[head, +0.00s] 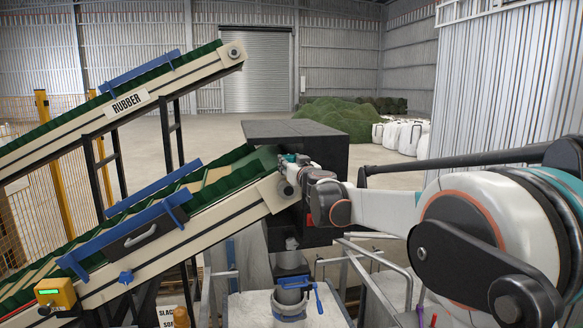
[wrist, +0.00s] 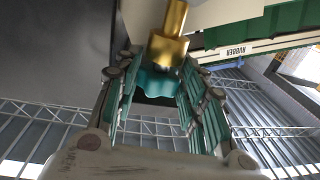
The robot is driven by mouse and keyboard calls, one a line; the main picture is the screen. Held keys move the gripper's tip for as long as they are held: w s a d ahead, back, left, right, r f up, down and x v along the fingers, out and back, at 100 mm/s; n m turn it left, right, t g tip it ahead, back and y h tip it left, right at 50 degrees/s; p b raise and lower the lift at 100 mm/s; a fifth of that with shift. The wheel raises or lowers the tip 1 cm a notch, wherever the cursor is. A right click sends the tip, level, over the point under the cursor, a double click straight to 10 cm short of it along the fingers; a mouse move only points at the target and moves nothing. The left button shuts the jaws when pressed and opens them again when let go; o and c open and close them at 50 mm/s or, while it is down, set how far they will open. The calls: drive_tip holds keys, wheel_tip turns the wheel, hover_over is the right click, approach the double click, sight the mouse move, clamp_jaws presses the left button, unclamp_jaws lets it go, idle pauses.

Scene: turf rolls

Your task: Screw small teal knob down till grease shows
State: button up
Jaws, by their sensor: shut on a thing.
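The small teal knob (wrist: 160,83) with a scalloped edge sits against a brass fitting (wrist: 169,48) in the wrist view. My gripper (wrist: 158,74) has one teal-padded finger on each side of the knob and is shut on it. In the head view my gripper (head: 294,164) is at the upper end of the lower conveyor (head: 225,203), beside its end roller. The knob itself cannot be made out there. I see no grease at the brass fitting, though part of it is out of the frame.
A second conveyor marked RUBBER (head: 128,103) rises at the upper left. A dark box-shaped housing (head: 300,133) stands behind my gripper. Open floor lies beyond.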

drive_tip(key=shift+w+a+r+m+g+h+b, duration=0.1)
drive_tip(key=shift+a+m+g+h+b, duration=0.25)
drive_tip(key=shift+m+h, duration=1.9)
drive_tip(key=shift+s+a+f+m+g+h+b, duration=0.15)
drive_tip(key=shift+a+m+h, duration=0.25)
drive_tip(key=shift+m+h, duration=1.85)
drive_tip(key=shift+w+a+r+m+g+h+b, duration=0.3)
drive_tip(key=shift+m+h, duration=0.5)
drive_tip(key=shift+h, duration=2.9)
drive_tip(key=shift+s+a+f, duration=0.1)
drive_tip(key=shift+s+f, duration=0.05)
drive_tip(key=shift+f, duration=0.05)
drive_tip(key=o, duration=1.1)
drive_tip(key=shift+c, duration=0.2)
drive_tip(key=shift+a, duration=0.1)
drive_tip(key=v, duration=0.7)
drive_tip(key=shift+s+a+m, duration=0.2)
drive_tip(key=shift+s+m, duration=0.1)
drive_tip(key=shift+s, duration=0.05)
